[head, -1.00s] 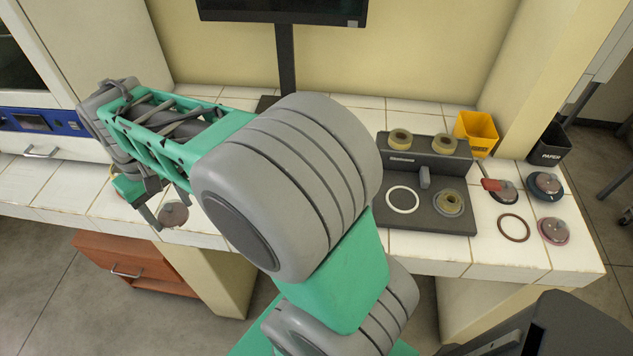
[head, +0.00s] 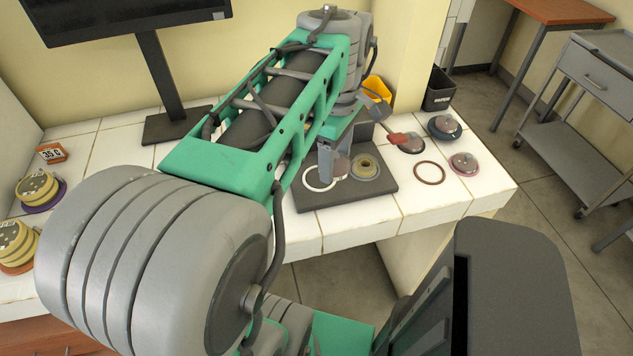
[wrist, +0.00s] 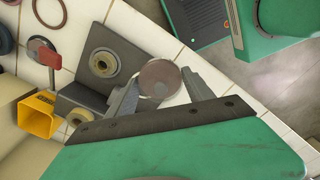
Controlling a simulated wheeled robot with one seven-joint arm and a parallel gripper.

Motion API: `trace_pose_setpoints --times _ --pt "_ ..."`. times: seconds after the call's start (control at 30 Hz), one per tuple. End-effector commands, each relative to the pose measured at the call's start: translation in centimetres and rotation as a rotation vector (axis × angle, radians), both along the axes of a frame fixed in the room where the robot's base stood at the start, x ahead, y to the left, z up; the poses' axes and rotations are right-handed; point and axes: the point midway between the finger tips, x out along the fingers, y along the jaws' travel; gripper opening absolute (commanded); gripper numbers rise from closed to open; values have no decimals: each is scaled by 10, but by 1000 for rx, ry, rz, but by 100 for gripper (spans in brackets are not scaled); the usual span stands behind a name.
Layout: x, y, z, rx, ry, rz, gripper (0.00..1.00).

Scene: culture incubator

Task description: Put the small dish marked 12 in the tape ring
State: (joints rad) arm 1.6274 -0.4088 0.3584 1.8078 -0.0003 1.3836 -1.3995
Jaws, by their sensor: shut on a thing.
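My gripper (head: 338,157) is shut on a small round dish (wrist: 159,79), with a finger on each side of it in the wrist view. The dish (head: 341,168) has a dull pinkish-grey top; no number is legible on it. It is above the dark stand, beside and partly over the white ring (head: 311,184) in the head view. I cannot tell its height above the stand. A thin brown ring (head: 416,180) lies empty on the white tiles to the right; it also shows in the wrist view (wrist: 35,10).
The dark stand (head: 345,194) holds a tan roll (head: 365,166) close right of my gripper. A red-handled dish (head: 411,144), a dark blue-rimmed dish (head: 445,127) and a pink dish (head: 464,163) stand right. Yellow stacks (head: 38,188) and a monitor (head: 130,12) are left.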

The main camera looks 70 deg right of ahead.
Motion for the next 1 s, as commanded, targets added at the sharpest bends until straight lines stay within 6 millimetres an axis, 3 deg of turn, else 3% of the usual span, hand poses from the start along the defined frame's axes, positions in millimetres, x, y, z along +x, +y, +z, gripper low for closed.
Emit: trace_pose_setpoints --times 0.03,0.1,0.23,0.33,0.6,0.7,1.0 --pt "-22 4 -1 -1 0 -19 18" --pt "-42 9 1 -1 0 -24 18" --pt "-55 11 1 1 0 -22 18" --pt "-41 1 -6 3 -1 -15 18" --pt "19 -46 -43 5 0 -16 18" --pt "32 -57 -66 5 1 -19 18" --pt "52 -74 -109 4 0 -23 18"
